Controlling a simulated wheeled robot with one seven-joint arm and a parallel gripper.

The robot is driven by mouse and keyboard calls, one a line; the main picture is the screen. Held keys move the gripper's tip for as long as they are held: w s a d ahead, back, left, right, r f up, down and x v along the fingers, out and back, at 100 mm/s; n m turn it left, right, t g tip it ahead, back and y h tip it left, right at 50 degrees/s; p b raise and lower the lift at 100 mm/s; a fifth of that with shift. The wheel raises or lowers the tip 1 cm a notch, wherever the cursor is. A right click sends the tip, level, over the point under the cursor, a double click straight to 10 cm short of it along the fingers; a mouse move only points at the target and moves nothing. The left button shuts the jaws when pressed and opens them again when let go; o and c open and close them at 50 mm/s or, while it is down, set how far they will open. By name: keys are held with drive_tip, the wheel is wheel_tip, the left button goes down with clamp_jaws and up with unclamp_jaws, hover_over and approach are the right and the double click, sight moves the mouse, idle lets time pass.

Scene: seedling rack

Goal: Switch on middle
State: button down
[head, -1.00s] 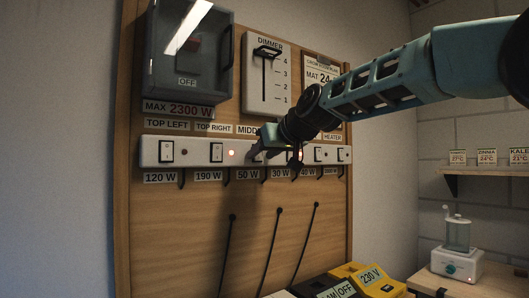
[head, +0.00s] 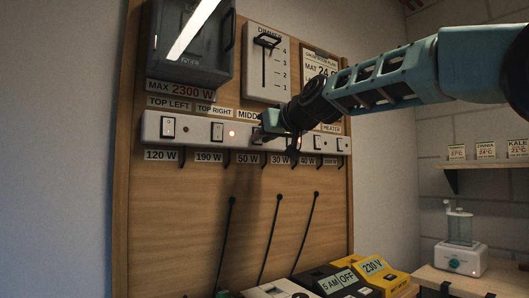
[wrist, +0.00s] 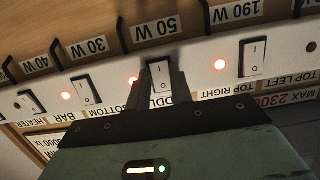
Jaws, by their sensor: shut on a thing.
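The switch strip (head: 200,132) is a white bar across the wooden board. The middle rocker switch (wrist: 159,76) is white in a dark frame, under the 50 W sign (wrist: 156,28) in the upside-down wrist view. My gripper (head: 266,131) is at the strip and hides most of this switch in the head view. In the wrist view, its two dark fingers reach to the middle switch and are shut on it. The fingers and palm partly cover the middle label (wrist: 181,98). A red lamp (wrist: 132,81) is lit just left of this switch in the wrist view.
Close neighbours are the top right switch (wrist: 253,56) and the bottom switch (wrist: 86,90), each with a lit red lamp beside it. The top left lamp (wrist: 311,47) is dark. A dimmer (head: 266,70) and a dark covered box (head: 190,45) sit above. Cables hang below the strip.

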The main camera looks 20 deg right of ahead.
drive_tip(key=b, duration=0.3)
drive_tip(key=shift+f+t, duration=0.4)
drive_tip(key=shift+r, duration=0.2)
drive_tip(key=c, duration=1.2)
unclamp_jaws()
drive_tip(key=shift+c, duration=0.2)
drive_tip(key=b+v, duration=0.4)
drive_tip(key=v, duration=1.3)
drive_tip(key=shift+s+d+f, duration=0.2)
